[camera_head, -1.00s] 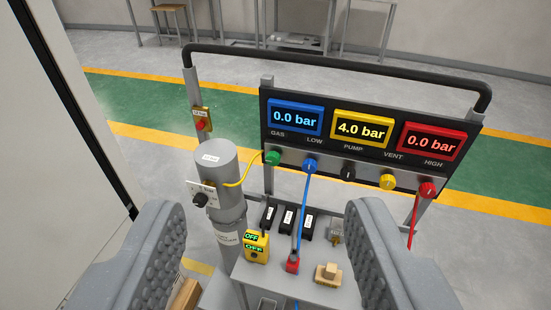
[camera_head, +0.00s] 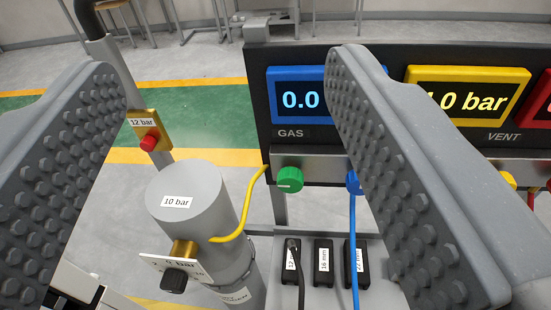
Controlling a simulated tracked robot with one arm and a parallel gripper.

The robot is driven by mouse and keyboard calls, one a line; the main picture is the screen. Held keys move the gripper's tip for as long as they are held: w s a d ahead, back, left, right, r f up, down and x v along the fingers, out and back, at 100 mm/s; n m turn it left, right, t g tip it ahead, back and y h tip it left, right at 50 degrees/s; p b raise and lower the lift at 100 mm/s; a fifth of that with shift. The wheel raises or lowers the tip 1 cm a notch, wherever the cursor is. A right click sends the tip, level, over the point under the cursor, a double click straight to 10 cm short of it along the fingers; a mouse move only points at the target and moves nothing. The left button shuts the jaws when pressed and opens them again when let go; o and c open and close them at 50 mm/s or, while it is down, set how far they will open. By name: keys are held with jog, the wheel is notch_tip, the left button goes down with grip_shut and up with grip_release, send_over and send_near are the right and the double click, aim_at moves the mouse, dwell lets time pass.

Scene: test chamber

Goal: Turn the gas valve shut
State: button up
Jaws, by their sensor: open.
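The green gas valve knob (camera_head: 290,179) sits on the front strip of the panel, below the word GAS and the blue display (camera_head: 299,95). The display's right part is hidden behind my right finger; "0.0" shows. A yellow hose (camera_head: 244,210) runs from beside the green knob to the grey cylinder (camera_head: 190,195) marked 10 bar. My gripper (camera_head: 226,135) is open and empty, with one studded finger at each side. The green knob shows between the fingers, beyond them and nearer the right one. The blue knob (camera_head: 353,183) is partly hidden by the right finger.
A black regulator knob (camera_head: 174,281) sticks out below the cylinder. A red button on a yellow box (camera_head: 148,131) is on the left post. Several black blocks (camera_head: 324,262) stand under the panel. The yellow display (camera_head: 467,93) is partly covered.

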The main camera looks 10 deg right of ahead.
jog(key=w+f+m+h, duration=0.1)
jog(key=w+f, duration=0.2)
jog(key=f, duration=0.5)
jog(key=w+f+m+h, duration=0.1)
jog(key=w+f, duration=0.3)
jog(key=f, duration=0.4)
jog(key=m+h, duration=0.2)
send_near(290, 185)
jog(key=shift+g, duration=0.3)
jog(key=x, duration=0.5)
jog(key=shift+r, duration=0.2)
jog(key=shift+w+r, duration=0.15)
jog(key=shift+w, duration=0.55)
jog(key=shift+x, duration=2.05)
jog(key=shift+d, duration=0.15)
